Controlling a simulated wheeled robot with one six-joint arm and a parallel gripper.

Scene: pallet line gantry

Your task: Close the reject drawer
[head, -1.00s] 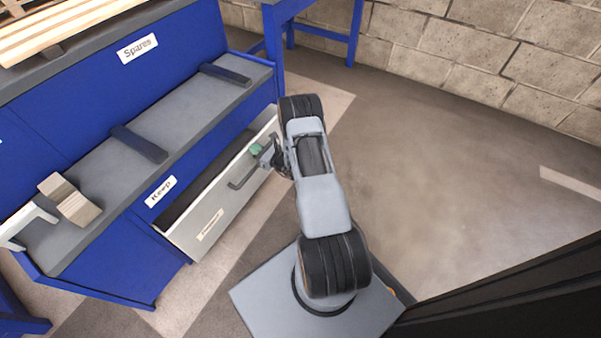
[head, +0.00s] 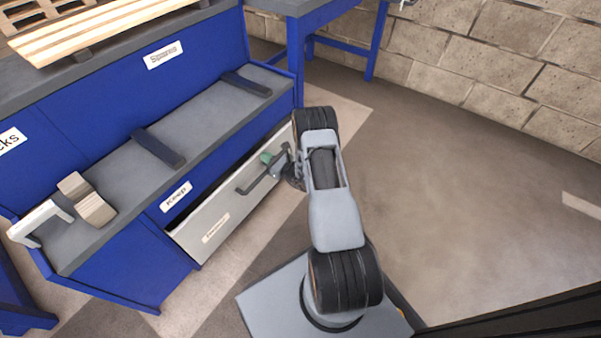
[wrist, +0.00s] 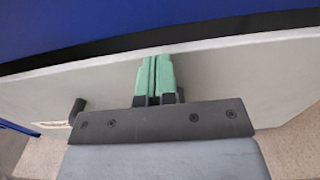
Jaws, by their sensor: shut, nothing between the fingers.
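The drawer (head: 228,218) is pale grey, with a dark bar handle and a small label that I cannot read clearly. It sits under the "Keep" label in the blue bench and stands partly open, with a dark gap behind its front. In the wrist view the drawer front (wrist: 225,75) crosses the picture below that gap. My gripper (head: 267,158) is at the drawer front, by the right end of the handle. Its green fingers (wrist: 154,78) are shut together, empty, and appear to press against the front. One handle end (wrist: 75,108) shows at left.
The blue bench has a grey shelf (head: 110,180) with dark bars, a tan block (head: 88,200) and a white bracket-like piece (head: 40,222). A wooden pallet (head: 110,25) lies on top. A brick wall (head: 500,60) stands behind. The floor at right is clear.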

